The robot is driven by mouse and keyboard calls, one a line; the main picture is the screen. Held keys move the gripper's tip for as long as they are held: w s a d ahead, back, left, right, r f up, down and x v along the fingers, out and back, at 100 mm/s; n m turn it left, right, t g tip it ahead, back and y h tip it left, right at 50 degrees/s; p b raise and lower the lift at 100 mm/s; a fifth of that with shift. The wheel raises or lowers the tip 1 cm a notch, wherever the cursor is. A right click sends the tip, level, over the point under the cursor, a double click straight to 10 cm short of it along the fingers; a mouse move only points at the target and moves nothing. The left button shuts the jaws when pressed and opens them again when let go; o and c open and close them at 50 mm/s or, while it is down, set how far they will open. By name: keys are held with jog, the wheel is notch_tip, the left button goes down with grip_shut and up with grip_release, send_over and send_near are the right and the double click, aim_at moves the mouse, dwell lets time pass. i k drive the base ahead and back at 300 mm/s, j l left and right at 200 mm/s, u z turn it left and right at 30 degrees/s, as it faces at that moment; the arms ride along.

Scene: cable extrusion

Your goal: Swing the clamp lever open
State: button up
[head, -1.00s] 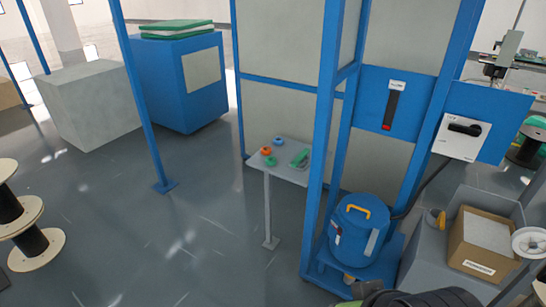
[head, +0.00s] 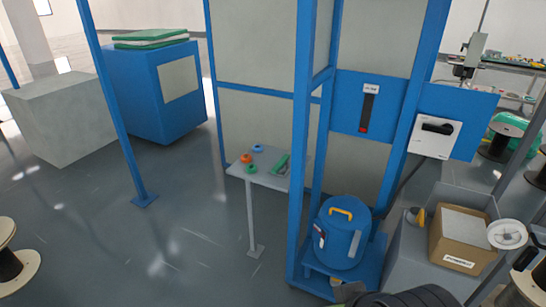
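A blue drum (head: 342,240) with a yellow handle (head: 341,213) on its lid stands on a low blue shelf inside the blue frame. A small dark and red fitting (head: 319,234) sits on the drum's left side; it may be the clamp lever, but it is too small to tell how it stands. A black rotary handle (head: 437,128) lies roughly level on a white box on the frame's right. I cannot make out my gripper in the head view. Dark ribbed parts show at the bottom edge, with no fingertips visible.
A small grey table (head: 265,180) with coloured rings stands left of the frame. A grey bin (head: 401,262) with a cardboard box (head: 462,240) is right of the drum. A blue post (head: 120,120) stands on the left. The floor (head: 130,255) at front left is clear.

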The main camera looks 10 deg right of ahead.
aim_at(280, 164)
jog(key=i+j+u, duration=0.2)
jog(key=i, duration=0.4)
jog(key=i+l+u, duration=0.2)
jog(key=i, duration=0.35)
jog(key=i+u, duration=0.2)
jog(key=i, duration=0.4)
jog(key=i+l+u, duration=0.2)
jog(key=i, duration=0.4)
